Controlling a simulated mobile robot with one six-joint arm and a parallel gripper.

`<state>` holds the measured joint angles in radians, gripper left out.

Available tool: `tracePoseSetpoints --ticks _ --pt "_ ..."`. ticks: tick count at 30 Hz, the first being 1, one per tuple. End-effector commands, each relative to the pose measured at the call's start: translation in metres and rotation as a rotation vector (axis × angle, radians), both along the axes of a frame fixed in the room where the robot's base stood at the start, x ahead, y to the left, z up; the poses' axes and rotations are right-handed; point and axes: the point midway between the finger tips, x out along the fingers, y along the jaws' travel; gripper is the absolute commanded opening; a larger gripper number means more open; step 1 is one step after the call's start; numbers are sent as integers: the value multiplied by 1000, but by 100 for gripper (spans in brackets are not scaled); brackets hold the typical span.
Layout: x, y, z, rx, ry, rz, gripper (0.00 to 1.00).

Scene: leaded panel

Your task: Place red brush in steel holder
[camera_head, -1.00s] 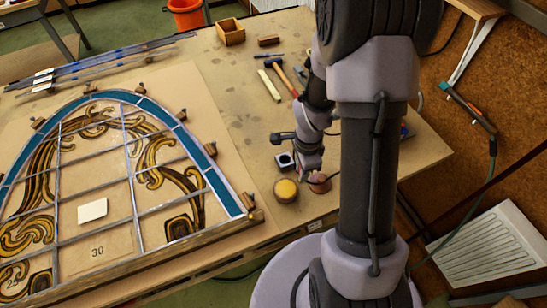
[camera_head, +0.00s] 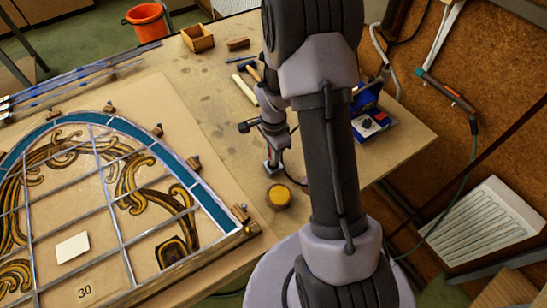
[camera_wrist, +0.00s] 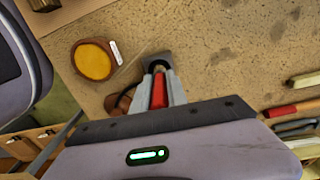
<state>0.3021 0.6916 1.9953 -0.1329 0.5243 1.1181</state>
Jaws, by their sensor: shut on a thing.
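My gripper (camera_wrist: 159,82) is shut on the red brush (camera_wrist: 159,95), whose red handle shows between the two grey fingers in the wrist view. The steel holder (camera_wrist: 157,61) is a small grey block with a dark round opening, right at the fingertips. In the head view, my gripper (camera_head: 274,148) points down over the steel holder (camera_head: 271,168), which stands on the table near its front edge. The brush's lower end is hidden, so I cannot tell whether it is inside the opening.
A round pot with a yellow top (camera_head: 278,196) stands close in front of the holder. A brown round thing (camera_wrist: 121,100) is partly hidden beside my fingers. The leaded panel (camera_head: 110,190) lies left. Hand tools (camera_wrist: 295,108) lie right in the wrist view.

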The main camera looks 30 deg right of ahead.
Motion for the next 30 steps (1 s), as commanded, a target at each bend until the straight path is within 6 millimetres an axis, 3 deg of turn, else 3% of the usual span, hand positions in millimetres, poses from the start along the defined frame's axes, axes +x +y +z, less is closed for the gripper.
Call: tracePoseSetpoints --ticks 3,14,15,18,26,30 --pt "-1 0 -23 1 3 -1 0" --pt "-1 0 -28 0 1 -1 0" --pt "-1 0 -27 0 1 -1 24" --pt "-1 0 -26 0 1 -1 40" --pt "-1 0 -26 0 1 -1 40" --pt "0 0 -8 -1 -2 -1 40"
